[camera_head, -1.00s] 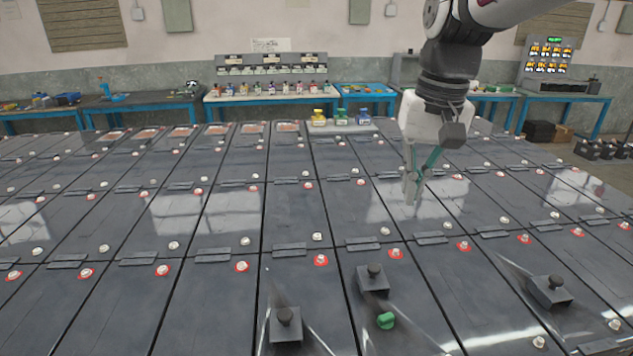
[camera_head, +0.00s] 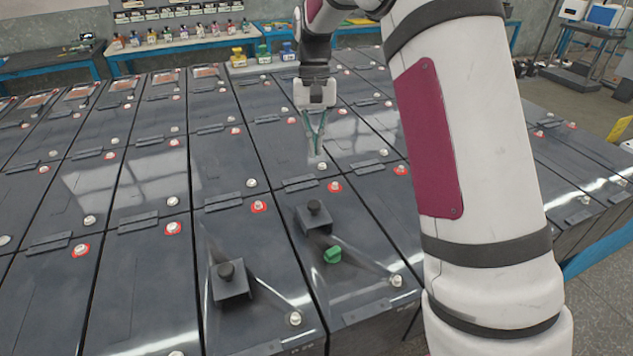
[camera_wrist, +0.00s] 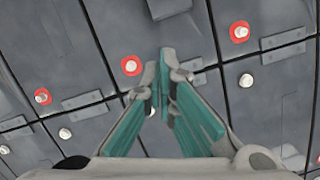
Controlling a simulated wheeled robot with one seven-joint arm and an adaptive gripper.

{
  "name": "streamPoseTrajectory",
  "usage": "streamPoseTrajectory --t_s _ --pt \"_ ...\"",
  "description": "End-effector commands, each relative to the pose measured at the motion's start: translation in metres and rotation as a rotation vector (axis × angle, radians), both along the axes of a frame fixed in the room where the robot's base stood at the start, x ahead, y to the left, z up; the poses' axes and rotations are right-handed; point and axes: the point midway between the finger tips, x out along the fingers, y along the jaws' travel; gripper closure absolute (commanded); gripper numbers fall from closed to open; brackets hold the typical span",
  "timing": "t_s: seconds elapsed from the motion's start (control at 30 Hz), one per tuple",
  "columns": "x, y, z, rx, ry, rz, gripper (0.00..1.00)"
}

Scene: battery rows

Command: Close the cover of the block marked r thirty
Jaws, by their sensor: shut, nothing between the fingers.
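Several dark grey blocks stand in rows, and I cannot read a mark r thirty on any of them. Two near blocks, a left one (camera_head: 270,322) and a right one (camera_head: 370,285), carry square grey plates with black knobs, a left plate (camera_head: 230,283) and a right plate (camera_head: 313,215). A green knob (camera_head: 332,254) stands on the right block, just below its plate. Faint marks on the near faces are too small to read. My gripper (camera_head: 316,152) is shut and empty, pointing down above the blocks behind the right plate. Its teal fingers meet in the wrist view (camera_wrist: 162,65).
White round terminals, some with red rings (camera_head: 334,187), stand up from the block tops. Yellow, green and blue bottles (camera_head: 264,54) stand at the far end. A workbench (camera_head: 180,40) lines the back wall.

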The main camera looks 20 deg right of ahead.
Motion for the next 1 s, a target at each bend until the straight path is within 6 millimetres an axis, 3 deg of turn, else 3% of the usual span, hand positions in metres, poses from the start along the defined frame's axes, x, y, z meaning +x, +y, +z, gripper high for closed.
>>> streamPoseTrajectory --t_s 0.33,0.6,1.0 --pt "-0.018 0.006 -0.066 0.001 0.004 0.000 1.00" --pt "-0.049 0.016 -0.065 0.000 0.000 0.001 1.00" --pt "-0.054 0.018 -0.066 0.000 -0.001 0.001 1.00"
